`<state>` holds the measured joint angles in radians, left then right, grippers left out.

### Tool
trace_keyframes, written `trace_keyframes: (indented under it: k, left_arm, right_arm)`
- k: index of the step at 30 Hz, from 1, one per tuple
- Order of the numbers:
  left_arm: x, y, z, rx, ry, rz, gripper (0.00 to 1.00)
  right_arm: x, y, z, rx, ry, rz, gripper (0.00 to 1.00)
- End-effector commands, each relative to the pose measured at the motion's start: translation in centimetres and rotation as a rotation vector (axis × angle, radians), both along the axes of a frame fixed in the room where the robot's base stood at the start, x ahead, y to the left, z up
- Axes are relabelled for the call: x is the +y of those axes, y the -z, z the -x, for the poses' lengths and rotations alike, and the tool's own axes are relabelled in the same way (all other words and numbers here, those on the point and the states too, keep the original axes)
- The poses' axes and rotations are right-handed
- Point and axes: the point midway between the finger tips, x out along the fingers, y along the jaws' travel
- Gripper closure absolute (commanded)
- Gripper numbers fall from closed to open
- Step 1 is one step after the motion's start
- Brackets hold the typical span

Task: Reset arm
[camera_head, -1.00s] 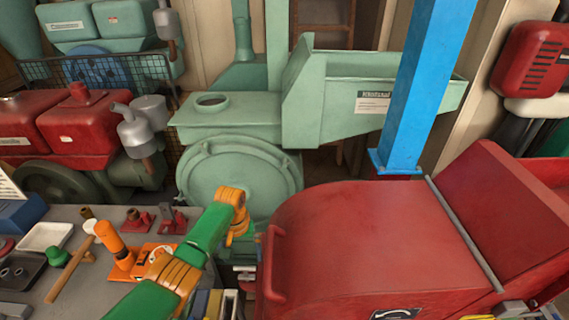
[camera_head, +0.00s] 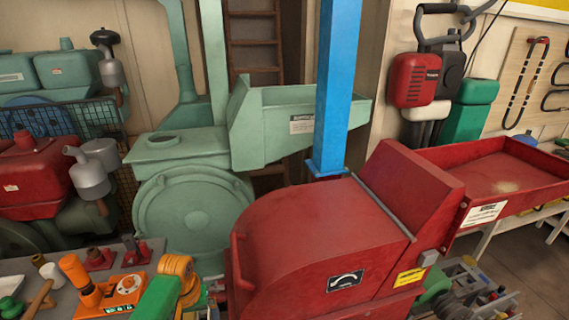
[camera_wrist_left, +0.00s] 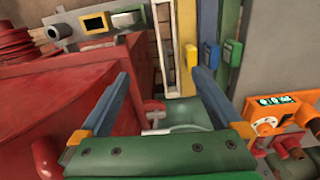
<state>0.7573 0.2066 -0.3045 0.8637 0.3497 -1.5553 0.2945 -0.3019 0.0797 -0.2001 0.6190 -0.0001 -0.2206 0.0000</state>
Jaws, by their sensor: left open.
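My left arm, green with orange joints, shows at the bottom of the head view, left of the red hammer mill (camera_head: 320,235). Its gripper is not clearly visible there. In the left wrist view my left gripper (camera_wrist_left: 161,78) is open, with its two blue-grey fingers apart. No object is held between them. The red mill casing (camera_wrist_left: 65,95) fills the left of that view, close to the left finger. My right arm and gripper are not in view.
An orange device (camera_head: 115,294) with a dial sits on the grey workbench at lower left; it also shows in the wrist view (camera_wrist_left: 280,115). A blue post (camera_head: 338,90) stands behind the mill. A red tray (camera_head: 500,175) extends right. Green machinery (camera_head: 195,205) stands behind.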

Motion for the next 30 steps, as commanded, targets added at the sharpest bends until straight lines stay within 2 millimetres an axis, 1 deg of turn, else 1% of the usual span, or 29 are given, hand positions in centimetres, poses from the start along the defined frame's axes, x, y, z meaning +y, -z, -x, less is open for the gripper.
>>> trace_keyframes:
  k: [5,8,12,16,20,23,27,30]
  left_arm:
    - [-1.1,1.5,1.5,-0.018,0.067,-0.001,0.00]
    - [-1.8,2.5,2.7,-0.035,0.114,0.001,0.00]
    - [-3.1,3.7,5.3,-0.068,0.190,0.004,0.00]
    - [-4.2,4.3,8.2,-0.108,0.254,0.009,0.00]
    - [-4.9,4.0,11.2,-0.149,0.302,0.009,0.00]
    - [-5.1,3.4,13.6,-0.182,0.328,0.006,0.00]
    - [-5.2,2.0,16.5,-0.224,0.352,-0.003,0.00]
    - [-5.0,0.8,18.2,-0.248,0.362,-0.014,0.00]
  right_arm:
    - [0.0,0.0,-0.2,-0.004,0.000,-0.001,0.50]
    - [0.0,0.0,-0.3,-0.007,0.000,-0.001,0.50]
    - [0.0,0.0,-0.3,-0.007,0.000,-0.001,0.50]
    - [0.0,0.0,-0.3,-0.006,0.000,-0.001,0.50]
    - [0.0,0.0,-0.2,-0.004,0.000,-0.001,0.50]
    - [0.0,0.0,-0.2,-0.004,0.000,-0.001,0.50]
    - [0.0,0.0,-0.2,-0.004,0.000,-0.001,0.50]
    - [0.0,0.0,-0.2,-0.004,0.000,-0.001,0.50]
